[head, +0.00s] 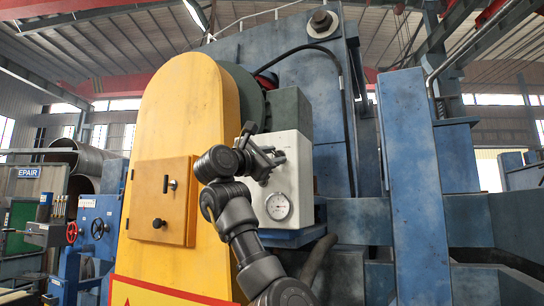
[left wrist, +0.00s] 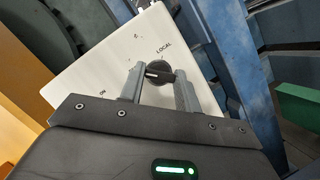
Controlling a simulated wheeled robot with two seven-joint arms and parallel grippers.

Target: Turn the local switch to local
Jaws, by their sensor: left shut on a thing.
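The local switch is a round black knob (left wrist: 157,73) with a light mark, on the face of a white box (left wrist: 100,70). The word LOCAL is printed above and right of the knob, and another short label lies to its left. The light mark points left, not at LOCAL. My left gripper (left wrist: 157,85) has one finger on each side of the knob and is shut on it. In the head view, my left gripper (head: 268,158) is at the front of the white box (head: 300,185) and hides the knob.
A round gauge (head: 278,206) sits low on the white box. A yellow housing (head: 190,100) with a small panel (head: 160,200) stands close on the left. A blue upright beam (head: 410,180) stands to the right. Red handwheels (head: 71,232) are far left.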

